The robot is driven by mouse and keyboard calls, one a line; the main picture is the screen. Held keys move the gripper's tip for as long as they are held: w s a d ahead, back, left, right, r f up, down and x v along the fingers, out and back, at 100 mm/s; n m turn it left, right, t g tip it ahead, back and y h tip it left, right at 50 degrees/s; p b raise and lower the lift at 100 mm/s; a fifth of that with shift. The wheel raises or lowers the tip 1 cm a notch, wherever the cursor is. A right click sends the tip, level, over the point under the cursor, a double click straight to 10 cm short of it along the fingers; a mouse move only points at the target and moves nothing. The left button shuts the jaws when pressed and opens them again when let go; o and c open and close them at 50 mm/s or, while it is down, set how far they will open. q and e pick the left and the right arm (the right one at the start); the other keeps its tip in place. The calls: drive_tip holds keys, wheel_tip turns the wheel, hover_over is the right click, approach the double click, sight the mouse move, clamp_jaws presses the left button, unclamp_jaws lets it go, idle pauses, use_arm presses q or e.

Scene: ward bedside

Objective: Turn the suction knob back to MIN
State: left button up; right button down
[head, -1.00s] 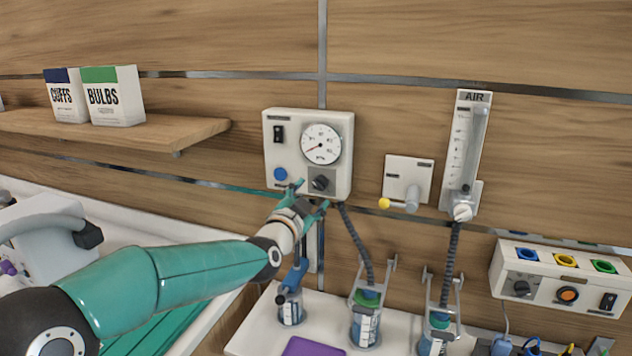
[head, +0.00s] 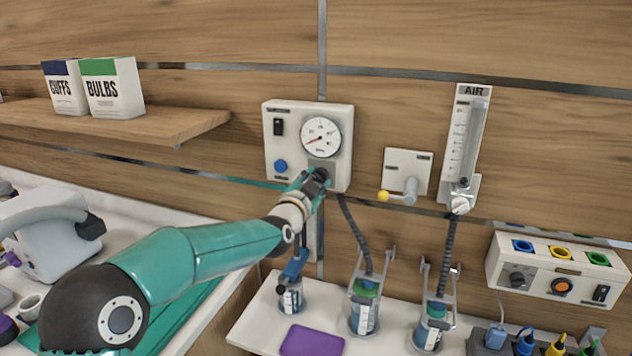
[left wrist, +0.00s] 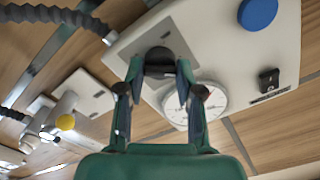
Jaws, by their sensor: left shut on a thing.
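The suction unit (head: 341,112) is a white box on the wood wall with a round gauge (head: 321,137), a blue button (head: 280,166) and a black switch. Its dark suction knob (left wrist: 159,60) shows between my fingers in the left wrist view; its pointer and marks cannot be read. My left gripper (head: 318,180) is at the knob, reaching up from the lower left and hiding most of it in the head view. In the left wrist view the left gripper (left wrist: 158,85) is shut with a fingertip on each side of the knob. My right gripper is not in view.
A yellow-tipped lever valve (head: 408,175) and the AIR flowmeter (head: 466,145) are on the wall to the right. Jars (head: 365,310) with hoses stand below on a white shelf with a purple pad (head: 312,341). A wooden shelf (head: 160,126) holds two boxes at the left.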

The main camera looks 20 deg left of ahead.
use_arm(q)
drive_tip(key=shift+c, duration=0.5)
drive_tip(key=shift+f, duration=0.1)
drive_tip(key=n+b, duration=0.2)
drive_tip(key=shift+f+b, duration=0.1)
drive_tip(key=shift+b, duration=0.2)
drive_tip(key=shift+d+n+b, duration=0.1)
drive_tip(key=shift+n+b, duration=0.65)
drive_tip(key=shift+n, duration=0.25)
drive_tip(key=n+b, duration=0.1)
drive_tip(key=n, duration=0.1)
drive_tip(key=shift+n+b, duration=0.3)
drive_tip(key=shift+b, duration=0.05)
drive_tip(key=n+b, duration=0.2)
drive_tip(key=n, duration=0.2)
drive_tip(key=shift+n, duration=0.3)
drive_tip(key=n+b, duration=0.1)
drive_tip(key=n, duration=0.4)
drive_tip(key=shift+b, duration=0.3)
